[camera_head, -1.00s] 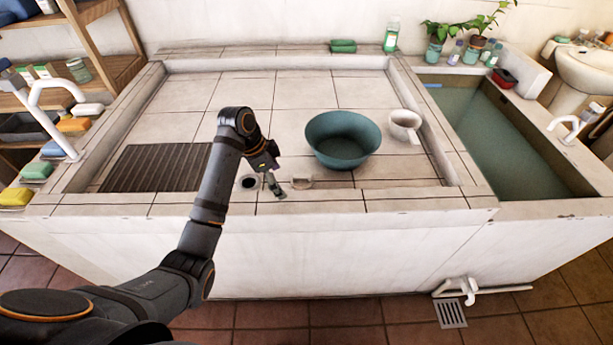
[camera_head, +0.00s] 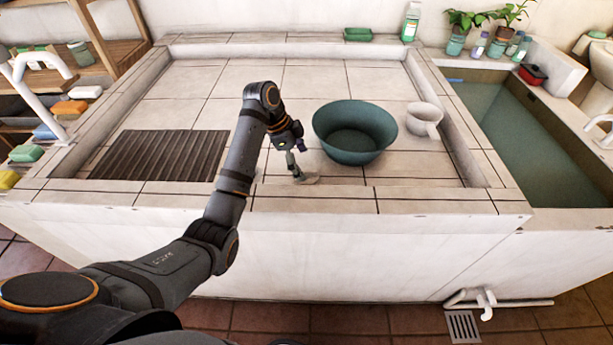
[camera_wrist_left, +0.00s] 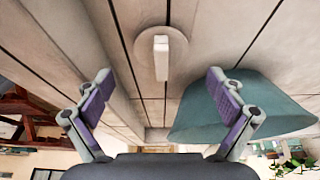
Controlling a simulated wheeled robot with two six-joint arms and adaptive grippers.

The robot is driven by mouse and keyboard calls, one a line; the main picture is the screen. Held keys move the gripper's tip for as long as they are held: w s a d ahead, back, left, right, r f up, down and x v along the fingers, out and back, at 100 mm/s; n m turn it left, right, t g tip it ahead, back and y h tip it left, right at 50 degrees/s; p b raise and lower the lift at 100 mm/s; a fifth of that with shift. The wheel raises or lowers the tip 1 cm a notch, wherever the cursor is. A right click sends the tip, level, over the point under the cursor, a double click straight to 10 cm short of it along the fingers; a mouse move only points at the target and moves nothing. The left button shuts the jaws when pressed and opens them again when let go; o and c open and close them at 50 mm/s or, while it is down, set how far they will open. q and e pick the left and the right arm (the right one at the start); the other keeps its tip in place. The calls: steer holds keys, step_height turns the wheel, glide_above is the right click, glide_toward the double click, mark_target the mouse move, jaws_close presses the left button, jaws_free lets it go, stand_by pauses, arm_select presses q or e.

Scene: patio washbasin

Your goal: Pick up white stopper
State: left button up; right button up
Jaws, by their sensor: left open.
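The white stopper (camera_wrist_left: 145,50) is a flat round disc with an upright block-shaped handle. It lies on the tiles by the low front wall of the basin. In the head view the stopper (camera_head: 312,179) shows only in part, behind my left gripper (camera_head: 297,169). In the wrist view my left gripper (camera_wrist_left: 160,85) is open, with one purple-padded finger on each side of the handle's line. The stopper appears beyond the fingertips, and nothing is held. My right gripper is out of view.
A teal bowl (camera_head: 355,118) stands close to the right of my left gripper. A dark ribbed panel (camera_head: 160,155) lies at left. The raised front ledge (camera_head: 320,193) is close. Tiles behind are clear.

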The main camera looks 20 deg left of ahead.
mark_target(306, 169)
arm_select(q)
steer(key=x, duration=0.4)
steer(key=shift+w, duration=0.1)
steer(key=shift+c, duration=1.8)
steer(key=c, duration=0.9)
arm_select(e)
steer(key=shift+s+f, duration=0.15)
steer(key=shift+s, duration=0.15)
arm_select(q)
steer(key=shift+r, duration=0.15)
